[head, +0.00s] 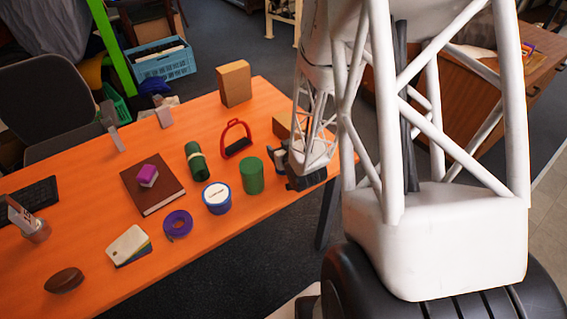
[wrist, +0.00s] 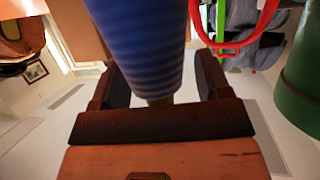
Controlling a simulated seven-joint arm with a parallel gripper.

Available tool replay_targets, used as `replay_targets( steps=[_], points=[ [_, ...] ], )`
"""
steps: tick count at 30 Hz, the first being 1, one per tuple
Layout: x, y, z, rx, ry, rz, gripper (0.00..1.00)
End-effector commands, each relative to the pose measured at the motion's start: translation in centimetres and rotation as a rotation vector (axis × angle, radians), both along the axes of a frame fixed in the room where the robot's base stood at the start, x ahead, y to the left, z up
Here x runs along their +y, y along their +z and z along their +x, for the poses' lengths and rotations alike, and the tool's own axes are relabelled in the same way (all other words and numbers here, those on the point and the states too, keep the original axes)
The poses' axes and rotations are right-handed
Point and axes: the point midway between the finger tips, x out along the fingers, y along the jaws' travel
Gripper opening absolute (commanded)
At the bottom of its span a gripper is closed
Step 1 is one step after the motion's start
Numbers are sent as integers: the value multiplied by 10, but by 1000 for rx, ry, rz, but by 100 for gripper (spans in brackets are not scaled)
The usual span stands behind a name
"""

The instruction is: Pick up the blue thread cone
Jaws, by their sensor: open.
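The blue thread cone (wrist: 138,45) fills the upper middle of the wrist view as a ribbed blue body, with a pale narrow end low between my fingers. My gripper (wrist: 162,82) is open, with one dark finger on each side of the cone. Whether a finger touches it I cannot tell. In the head view my gripper (head: 290,172) is low over the right end of the orange table (head: 225,245). I cannot make out the cone there; my arm and gripper seem to hide it.
Near my gripper stand a green cylinder (head: 252,176), a red stirrup (head: 237,140) and a brown block (head: 282,126). A blue-white tin (head: 216,198), a purple roll (head: 177,224) and a brown book (head: 153,192) lie further left. The front right table edge is close.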

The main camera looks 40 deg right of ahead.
Motion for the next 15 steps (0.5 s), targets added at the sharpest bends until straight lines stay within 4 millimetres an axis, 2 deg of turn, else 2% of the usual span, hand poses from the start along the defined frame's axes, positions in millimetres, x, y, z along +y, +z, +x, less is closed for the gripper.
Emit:
replay_targets(
  steps=[11, 15],
  points=[
    [0, 0, 0, 0, 0, 0, 70],
    [0, 0, 0, 0, 0, 0, 49]
  ],
)
